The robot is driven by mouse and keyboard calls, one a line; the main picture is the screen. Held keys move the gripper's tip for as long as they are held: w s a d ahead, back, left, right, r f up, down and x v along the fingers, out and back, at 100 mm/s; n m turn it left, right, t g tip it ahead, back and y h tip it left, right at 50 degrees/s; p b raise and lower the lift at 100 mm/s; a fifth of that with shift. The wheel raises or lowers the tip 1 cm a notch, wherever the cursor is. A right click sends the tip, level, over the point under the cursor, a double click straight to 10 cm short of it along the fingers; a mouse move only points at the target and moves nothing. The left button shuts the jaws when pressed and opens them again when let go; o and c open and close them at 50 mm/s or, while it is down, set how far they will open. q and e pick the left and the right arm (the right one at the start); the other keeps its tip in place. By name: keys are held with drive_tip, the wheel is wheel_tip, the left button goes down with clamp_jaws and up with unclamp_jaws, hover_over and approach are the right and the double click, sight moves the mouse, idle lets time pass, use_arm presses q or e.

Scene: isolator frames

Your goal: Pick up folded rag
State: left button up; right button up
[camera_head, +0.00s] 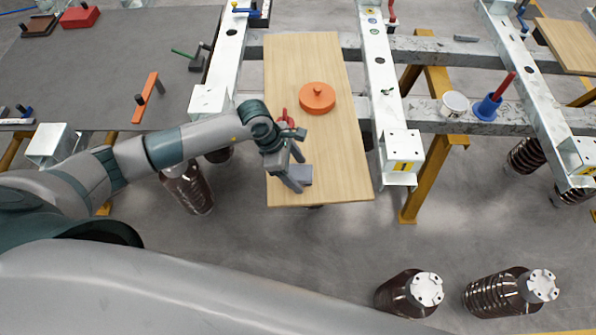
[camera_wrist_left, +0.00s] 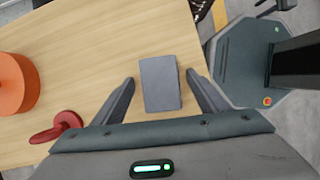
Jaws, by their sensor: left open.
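The folded rag (camera_wrist_left: 160,83) is a flat grey rectangle lying on the light wooden board. In the head view it shows partly (camera_head: 304,174) beside my left gripper, near the board's front end. My left gripper (camera_head: 297,184) is open and empty. In the left wrist view its two fingers (camera_wrist_left: 158,85) stand on either side of the rag, with a gap on each side. I cannot tell how high the fingertips are above the board. My right gripper is not in view.
The wooden board (camera_head: 345,150) also holds an orange round lidded thing (camera_head: 317,98) and a red object (camera_head: 287,119) close to my left wrist. White steel beams (camera_head: 385,85) flank the board.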

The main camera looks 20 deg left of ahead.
sight(303, 172)
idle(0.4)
use_arm(q)
drive_tip(key=c, duration=1.1)
drive_tip(key=shift+r, duration=0.1)
drive_tip(key=shift+c, duration=0.2)
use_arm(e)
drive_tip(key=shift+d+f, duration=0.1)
use_arm(q)
drive_tip(key=shift+r+b, duration=0.45)
drive_tip(key=shift+r, duration=0.15)
wheel_tip(303, 172, up, 2)
drive_tip(key=shift+r+b, duration=0.2)
drive_tip(key=shift+b, duration=0.45)
drive_tip(key=s+d+r+b, duration=0.3)
drive_tip(key=s+d+r, duration=0.4)
drive_tip(key=s+d, duration=0.1)
drive_tip(key=shift+d, duration=0.3)
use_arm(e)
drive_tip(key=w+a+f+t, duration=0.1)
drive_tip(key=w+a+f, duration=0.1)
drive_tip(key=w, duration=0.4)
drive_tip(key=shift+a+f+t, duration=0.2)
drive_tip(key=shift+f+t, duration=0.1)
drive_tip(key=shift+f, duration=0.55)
use_arm(q)
drive_tip(key=shift+r, duration=0.1)
